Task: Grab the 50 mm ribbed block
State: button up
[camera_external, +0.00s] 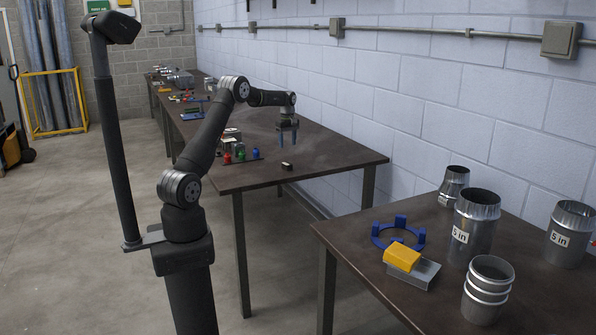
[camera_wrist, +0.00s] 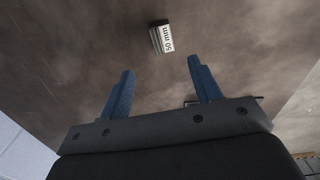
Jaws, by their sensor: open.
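The 50 mm ribbed block (camera_wrist: 162,38) is a small dark block with a white label reading "50 mm". It lies on the brown table ahead of my fingertips in the wrist view. In the external view the small dark block (camera_external: 287,166) lies near the table's front edge. My gripper (camera_external: 287,138) points down above the table, behind and apart from the block. Its two blue fingers are spread and empty, as the wrist view also shows (camera_wrist: 158,78).
More tools lie farther back on the table (camera_external: 330,155). A nearer table (camera_external: 345,245) holds metal ducts (camera_external: 474,228), a blue ring (camera_external: 398,235) and a yellow-grey block (camera_external: 403,257). Table around the block is clear.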

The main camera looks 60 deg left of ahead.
send_over(287, 164)
jog(key=f, duration=0.6)
jog(key=shift+w+a+f, duration=0.15)
jog(key=shift+w+a, duration=0.05)
jog(key=shift+w, duration=0.15)
jog(key=shift+s+f, duration=0.2)
jog(key=shift+f, duration=2.4)
jog(key=c, duration=1.2)
jog(key=shift+c, duration=0.2)
jog(key=shift+r, duration=0.1)
